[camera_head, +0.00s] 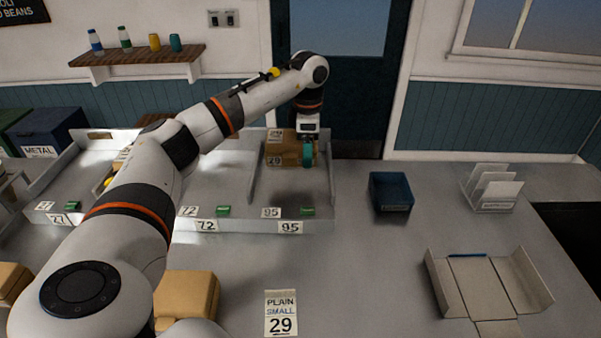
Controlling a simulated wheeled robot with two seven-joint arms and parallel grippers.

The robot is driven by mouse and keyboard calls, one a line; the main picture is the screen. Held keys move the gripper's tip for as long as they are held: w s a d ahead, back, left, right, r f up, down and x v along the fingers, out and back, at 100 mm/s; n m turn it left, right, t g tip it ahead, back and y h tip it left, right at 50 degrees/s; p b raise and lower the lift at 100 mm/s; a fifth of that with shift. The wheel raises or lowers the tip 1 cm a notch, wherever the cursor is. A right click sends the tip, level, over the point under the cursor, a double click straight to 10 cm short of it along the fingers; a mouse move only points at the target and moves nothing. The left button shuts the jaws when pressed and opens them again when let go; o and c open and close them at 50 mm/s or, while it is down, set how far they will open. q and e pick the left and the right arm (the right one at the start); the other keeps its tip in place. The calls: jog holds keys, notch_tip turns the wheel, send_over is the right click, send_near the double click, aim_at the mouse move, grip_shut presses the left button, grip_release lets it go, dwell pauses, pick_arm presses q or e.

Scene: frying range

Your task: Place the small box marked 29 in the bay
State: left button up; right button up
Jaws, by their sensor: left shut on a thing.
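A small brown box marked 29 (284,153) is at the back of the right-hand bay of a grey divided tray (330,205), which bears tags marked 95 at its front. My left gripper (307,152) reaches over from the left and points down at the right side of this box. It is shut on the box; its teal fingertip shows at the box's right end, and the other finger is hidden. I cannot tell whether the box touches the bay floor. A card reading PLAIN SMALL 29 (281,313) lies on the counter in front. My right gripper is out of view.
Other bays, tagged 72 and 27, lie to the left, partly hidden by my arm. Brown boxes (187,295) sit at the front left. A dark blue bin (391,191), a card holder (491,188) and an open carton (487,285) stand on the right. Counter between them is clear.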

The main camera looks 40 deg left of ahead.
aim_at(307, 181)
pick_arm(q)
notch_tip(307, 181, down, 6)
jog(key=shift+f+p, duration=0.15)
jog(key=shift+p, duration=0.75)
jog(key=shift+f, duration=0.45)
jog(key=o, duration=1)
jog(key=shift+o, duration=0.2)
